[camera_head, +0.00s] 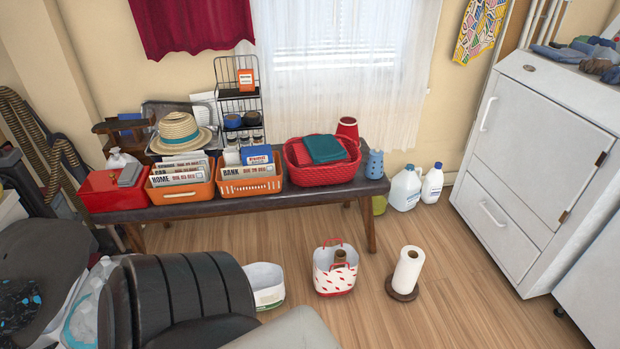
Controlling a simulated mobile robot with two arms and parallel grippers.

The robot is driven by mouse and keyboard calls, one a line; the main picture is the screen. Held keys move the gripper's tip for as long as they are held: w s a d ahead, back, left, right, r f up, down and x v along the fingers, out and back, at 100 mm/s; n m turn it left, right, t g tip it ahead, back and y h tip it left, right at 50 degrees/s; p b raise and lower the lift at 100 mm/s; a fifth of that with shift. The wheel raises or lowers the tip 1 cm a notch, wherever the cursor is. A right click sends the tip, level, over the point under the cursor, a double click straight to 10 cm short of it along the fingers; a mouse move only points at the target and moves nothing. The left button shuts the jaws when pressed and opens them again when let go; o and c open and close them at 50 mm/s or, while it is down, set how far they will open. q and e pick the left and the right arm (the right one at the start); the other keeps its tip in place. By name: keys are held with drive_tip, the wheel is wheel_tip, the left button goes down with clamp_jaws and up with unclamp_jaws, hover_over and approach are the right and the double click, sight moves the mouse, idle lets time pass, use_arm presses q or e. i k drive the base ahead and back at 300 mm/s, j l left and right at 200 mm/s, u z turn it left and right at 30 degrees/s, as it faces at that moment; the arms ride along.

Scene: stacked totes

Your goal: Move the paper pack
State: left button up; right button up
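No item is plainly marked as the paper pack. Paper bundles labelled HOME and CAR (180,176) stand in the left orange basket (180,191) on the dark bench. The right orange basket (250,187) holds a bundle labelled BANK (248,171) and a blue-and-white pack (257,155) behind it. A small orange-and-white packet (246,80) is up on the black wire rack. I cannot tell which of these is the paper pack. Neither of my grippers is in view.
The bench (290,197) also holds a red box (112,190), a straw hat (180,132) and a red basket (322,174). A paper towel roll (408,270) and a red-white basket (335,278) stand on the floor. White cabinets (540,150) bound the right.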

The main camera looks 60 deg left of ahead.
sight(266, 279)
drive_tip(key=u, duration=2.35)
